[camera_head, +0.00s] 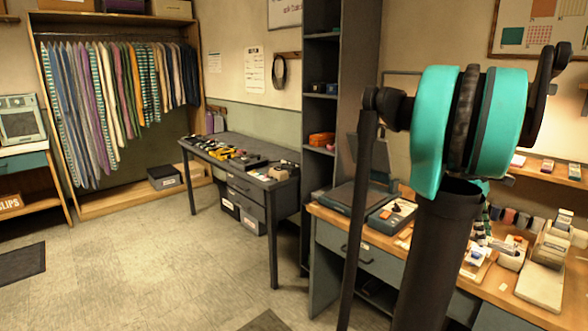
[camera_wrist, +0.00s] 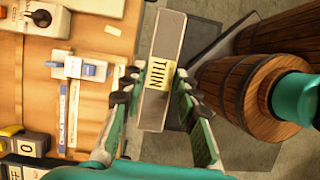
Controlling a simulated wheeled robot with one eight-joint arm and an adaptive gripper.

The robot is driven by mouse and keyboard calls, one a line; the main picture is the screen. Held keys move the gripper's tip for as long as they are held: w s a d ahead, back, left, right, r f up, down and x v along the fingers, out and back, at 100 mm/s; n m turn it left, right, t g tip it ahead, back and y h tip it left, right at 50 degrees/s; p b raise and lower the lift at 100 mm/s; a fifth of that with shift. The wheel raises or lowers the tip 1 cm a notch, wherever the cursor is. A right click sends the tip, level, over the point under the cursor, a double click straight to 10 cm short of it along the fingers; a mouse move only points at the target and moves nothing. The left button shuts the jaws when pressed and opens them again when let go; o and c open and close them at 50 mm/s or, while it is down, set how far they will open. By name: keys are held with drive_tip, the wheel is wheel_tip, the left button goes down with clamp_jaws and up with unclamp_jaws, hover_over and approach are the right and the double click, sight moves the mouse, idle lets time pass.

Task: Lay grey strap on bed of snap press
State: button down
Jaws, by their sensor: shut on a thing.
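In the wrist view my gripper (camera_wrist: 152,88) is shut on a long, flat grey piece, which I take for the grey strap (camera_wrist: 170,38). A yellow label reading THIN lies across it between the fingers. The strap is seen over the gap between the wooden bench and the floor. In the head view my arm covers much of the right side, and I cannot make out the gripper or strap there. A white device with a dark knob (camera_wrist: 42,18) and a small blue-and-white device (camera_wrist: 82,69) stand on the bench; I cannot tell which is the snap press.
The right-hand bench (camera_head: 499,299) carries several small devices and holders, including a pale stepped stand (camera_head: 541,285). A grey desk (camera_head: 240,146) with small items stands farther back. A tall dark shelf (camera_head: 321,70) stands between them. The floor (camera_head: 150,270) at left is open.

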drive_tip(key=w+a+f+m+y, duration=0.1)
drive_tip(key=w+a+f+m, duration=0.3)
drive_tip(key=w+a+f, duration=1.15)
drive_tip(key=w+a+f+m+y, duration=0.1)
drive_tip(key=w+a+f, duration=0.2)
drive_tip(key=a+f, duration=0.4)
drive_tip(key=w+a+f+m+g, duration=0.1)
drive_tip(key=a+f, duration=0.6)
drive_tip(key=a, duration=0.8)
drive_tip(key=w+m, duration=0.1)
drive_tip(key=w, duration=0.1)
drive_tip(key=shift+w+f+m+y, duration=0.2)
drive_tip(key=shift+w+m+y, duration=0.1)
drive_tip(key=shift+w+y, duration=0.1)
